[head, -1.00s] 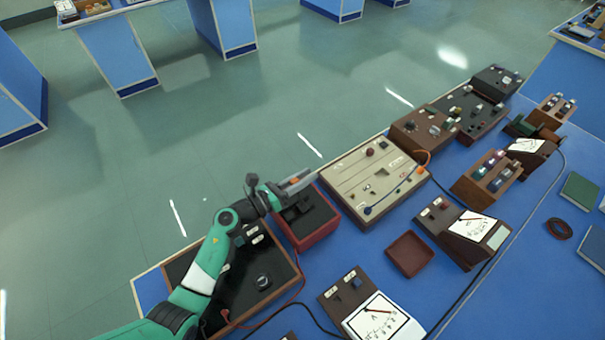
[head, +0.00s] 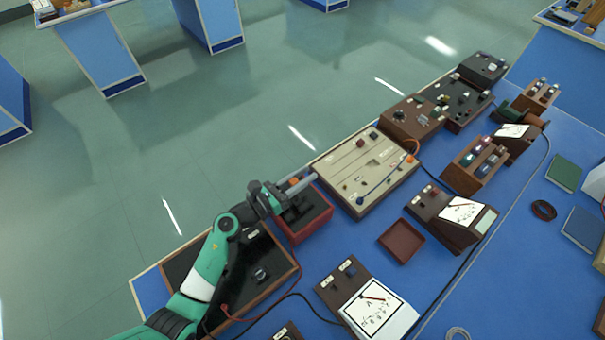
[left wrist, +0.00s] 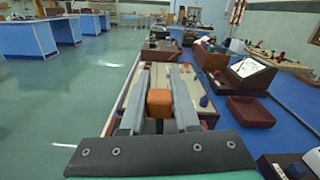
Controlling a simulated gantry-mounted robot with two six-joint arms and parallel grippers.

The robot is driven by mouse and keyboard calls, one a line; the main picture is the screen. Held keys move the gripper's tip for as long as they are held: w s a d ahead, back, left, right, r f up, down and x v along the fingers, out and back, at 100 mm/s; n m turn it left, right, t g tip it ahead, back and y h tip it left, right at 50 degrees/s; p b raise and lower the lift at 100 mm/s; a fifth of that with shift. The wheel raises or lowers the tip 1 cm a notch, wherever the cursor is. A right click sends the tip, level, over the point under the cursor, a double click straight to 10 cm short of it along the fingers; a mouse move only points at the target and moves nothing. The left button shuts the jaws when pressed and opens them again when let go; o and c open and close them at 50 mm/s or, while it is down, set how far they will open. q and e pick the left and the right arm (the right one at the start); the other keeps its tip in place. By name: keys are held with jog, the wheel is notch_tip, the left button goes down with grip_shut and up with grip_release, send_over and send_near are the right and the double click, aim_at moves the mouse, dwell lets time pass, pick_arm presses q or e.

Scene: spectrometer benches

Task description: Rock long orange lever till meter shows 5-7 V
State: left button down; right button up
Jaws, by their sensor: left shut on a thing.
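My left gripper (head: 301,183) is shut on an orange block (left wrist: 158,103), which sits between its two grey fingers in the left wrist view. In the head view the fingers are over a red box with a black top (head: 310,225), and little of the orange piece (head: 293,182) shows. The lever's lower part is hidden. The nearest meter (head: 380,312) has a white face and a red needle. Another meter (head: 462,211) stands farther right. Their scales are too small to read. My right gripper is not in view.
A beige panel (head: 350,178) with knobs and an orange wire stands just beyond the red box. A dark wood-framed board (head: 262,285) lies near my left arm. A brown tray (head: 402,240) sits on the blue bench. Cables run between the instruments.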

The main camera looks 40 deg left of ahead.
pick_arm(q)
jog(key=shift+d, duration=0.1)
jog(key=c, duration=0.7)
grip_release()
jog(key=shift+d, duration=0.15)
jog(key=shift+s, duration=0.2)
jog(key=p+v, duration=0.1)
jog(key=v, duration=1)
jog(key=shift+s+p, duration=0.15)
jog(key=shift+p, duration=0.2)
